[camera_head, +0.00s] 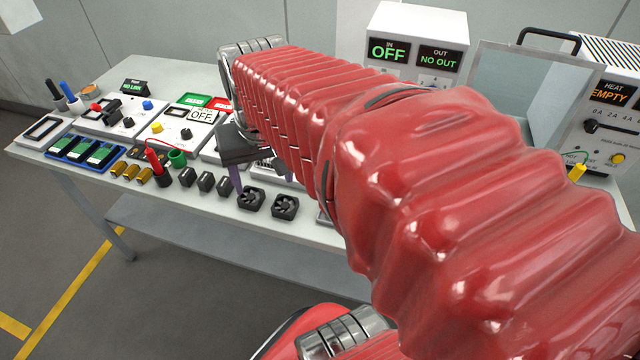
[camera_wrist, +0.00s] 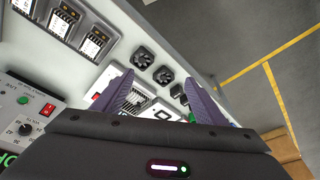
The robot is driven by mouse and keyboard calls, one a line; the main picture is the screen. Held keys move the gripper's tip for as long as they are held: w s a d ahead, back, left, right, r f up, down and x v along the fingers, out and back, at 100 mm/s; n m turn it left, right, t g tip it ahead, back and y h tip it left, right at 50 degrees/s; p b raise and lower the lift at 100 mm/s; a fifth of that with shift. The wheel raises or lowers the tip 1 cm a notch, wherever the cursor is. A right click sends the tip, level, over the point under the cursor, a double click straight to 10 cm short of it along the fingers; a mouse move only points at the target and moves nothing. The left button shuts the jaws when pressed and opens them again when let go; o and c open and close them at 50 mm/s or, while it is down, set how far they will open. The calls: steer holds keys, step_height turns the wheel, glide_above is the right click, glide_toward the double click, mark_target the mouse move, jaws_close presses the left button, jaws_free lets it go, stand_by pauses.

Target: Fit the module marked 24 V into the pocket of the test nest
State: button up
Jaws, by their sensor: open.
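My gripper (camera_wrist: 158,82) is open, with its purple fingers spread and nothing visible between them. In the head view my gripper (camera_head: 236,172) is over the middle of the bench, partly hidden by my red arm. In the wrist view, labelled modules (camera_wrist: 95,42) stand in a pale holder at the upper left, apart from the fingers. Their print is too small to read, so I cannot tell which is marked 24 V. A pale vented unit (camera_wrist: 132,98) lies below the fingers, partly covered by the left one. I cannot tell for sure which fixture is the test nest.
Two black fans (camera_head: 285,206) and several small black blocks (camera_head: 206,181) lie along the bench's front edge. A blue tray (camera_head: 62,157) holds green boards at the left.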

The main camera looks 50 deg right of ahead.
steer(key=s+d+f+m+g, duration=0.1)
steer(key=s+d+f+m, duration=0.1)
steer(key=d, duration=0.7)
steer(key=s+d+f+m+g+y, duration=0.1)
steer(key=s+d+f+m, duration=0.1)
steer(key=d+m, duration=0.3)
steer(key=s+d, duration=0.1)
steer(key=d, duration=0.2)
steer(key=shift+d+g, duration=0.4)
step_height(320, 180, down, 8)
steer(key=shift+f, duration=0.2)
steer(key=shift+f, duration=0.1)
steer(key=shift+s+d+f, duration=0.1)
steer(key=shift+f, duration=1.2)
steer(key=shift+d+f, duration=0.1)
steer(key=shift+f, duration=1.15)
